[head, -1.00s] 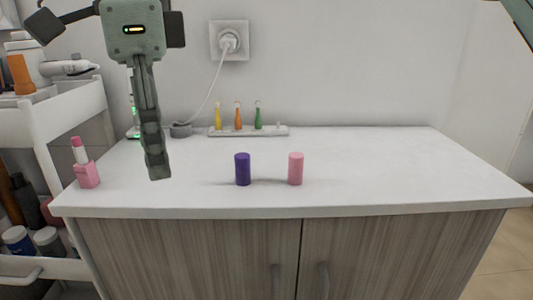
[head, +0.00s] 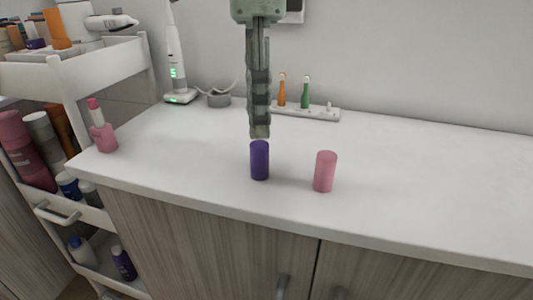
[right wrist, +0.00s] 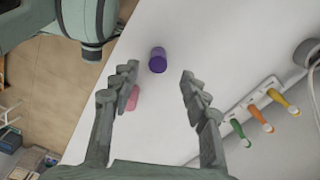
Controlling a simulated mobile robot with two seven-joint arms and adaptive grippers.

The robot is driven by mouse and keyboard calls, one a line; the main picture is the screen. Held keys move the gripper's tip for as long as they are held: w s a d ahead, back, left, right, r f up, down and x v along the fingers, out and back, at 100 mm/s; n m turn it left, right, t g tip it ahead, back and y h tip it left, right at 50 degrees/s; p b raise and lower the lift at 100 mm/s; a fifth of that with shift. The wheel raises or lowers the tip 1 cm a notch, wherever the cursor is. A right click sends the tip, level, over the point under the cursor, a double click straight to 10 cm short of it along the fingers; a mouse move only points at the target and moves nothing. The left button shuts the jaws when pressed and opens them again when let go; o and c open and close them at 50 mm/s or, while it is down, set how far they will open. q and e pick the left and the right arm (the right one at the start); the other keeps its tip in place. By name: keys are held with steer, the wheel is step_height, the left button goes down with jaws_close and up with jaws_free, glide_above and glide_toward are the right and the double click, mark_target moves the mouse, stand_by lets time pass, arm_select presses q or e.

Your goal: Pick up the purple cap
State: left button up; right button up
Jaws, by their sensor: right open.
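The purple cap (head: 260,161) stands upright on the white countertop, near its front edge. My right gripper (head: 260,134) points down just above and slightly behind it in the head view, seen edge-on. In the right wrist view my right gripper (right wrist: 159,75) has its fingers spread and empty. The purple cap shows there too (right wrist: 157,59), in line with the gap between the fingertips and beyond them. My left gripper is not in view.
A pink cap (head: 325,172) stands to the right of the purple one. A pink lipstick (head: 102,130) stands at the counter's left end. Behind are a white holder (head: 325,114) with coloured brush heads and an electric toothbrush (head: 177,60). A white cart (head: 100,70) is at left.

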mark_target(259, 144)
step_height(259, 144, down, 6)
steer(key=shift+s+d+f, duration=0.1)
steer(key=shift+f, duration=0.05)
steer(key=shift+c, duration=0.4)
steer(key=c, duration=0.7)
